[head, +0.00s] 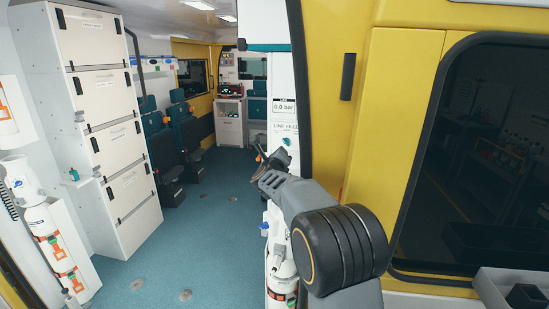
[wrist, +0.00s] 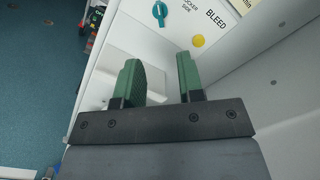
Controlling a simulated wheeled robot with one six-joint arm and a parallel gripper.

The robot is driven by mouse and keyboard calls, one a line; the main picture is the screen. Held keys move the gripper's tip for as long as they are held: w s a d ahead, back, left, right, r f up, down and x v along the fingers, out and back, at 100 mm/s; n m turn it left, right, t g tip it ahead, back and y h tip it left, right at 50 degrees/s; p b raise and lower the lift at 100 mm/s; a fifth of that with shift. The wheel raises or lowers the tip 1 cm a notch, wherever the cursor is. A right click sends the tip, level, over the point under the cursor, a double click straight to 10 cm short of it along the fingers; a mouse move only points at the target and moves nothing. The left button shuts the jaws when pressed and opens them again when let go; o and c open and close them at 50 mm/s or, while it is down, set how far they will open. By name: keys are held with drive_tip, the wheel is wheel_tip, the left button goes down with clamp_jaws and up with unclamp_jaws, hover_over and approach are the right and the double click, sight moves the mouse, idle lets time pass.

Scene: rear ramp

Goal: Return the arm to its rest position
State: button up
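My arm reaches forward from the lower right in the head view, and its black round joint hides part of the doorway. My gripper (head: 266,164) is small and dark there, in front of the white panel with the 0.0 bar display. In the wrist view my gripper (wrist: 160,80) has two green-padded fingers, spread apart with nothing between them. Beyond the fingers is a white panel (wrist: 180,25) with a teal knob (wrist: 160,13), a yellow button (wrist: 198,41) and the word BLEED. I cannot tell the exact distance from the fingers to the panel.
The yellow door frame (head: 390,120) and dark window (head: 480,150) stand close on the right. White cylinders (head: 280,250) stand below my arm, and another white cylinder (head: 50,240) is at left. White cabinets (head: 105,100) line the left. The blue-green floor (head: 205,215) between is clear.

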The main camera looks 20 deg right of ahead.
drive_tip(key=s+a+f+n+g+y, duration=0.3)
drive_tip(key=s+a+f+n+y, duration=0.3)
drive_tip(key=n, duration=0.5)
drive_tip(key=s+a+f+n+g+y, duration=0.3)
drive_tip(key=s+a+f+n+y, duration=0.3)
drive_tip(key=n, duration=0.5)
drive_tip(key=s+f+n+g+h, duration=0.1)
drive_tip(key=s+n+g, duration=0.1)
drive_tip(key=s, duration=0.6)
drive_tip(key=s+d+f+n+g+h, duration=0.1)
drive_tip(key=s+n, duration=0.4)
drive_tip(key=s, duration=0.4)
drive_tip(key=s+d+f+n+g+h, duration=0.1)
drive_tip(key=s+n+g, duration=0.1)
drive_tip(key=s, duration=0.6)
drive_tip(key=shift+s+d+f+n+g, duration=0.25)
drive_tip(key=shift+s+n+g, duration=0.1)
drive_tip(key=shift+n, duration=0.55)
drive_tip(key=shift+s+d, duration=0.1)
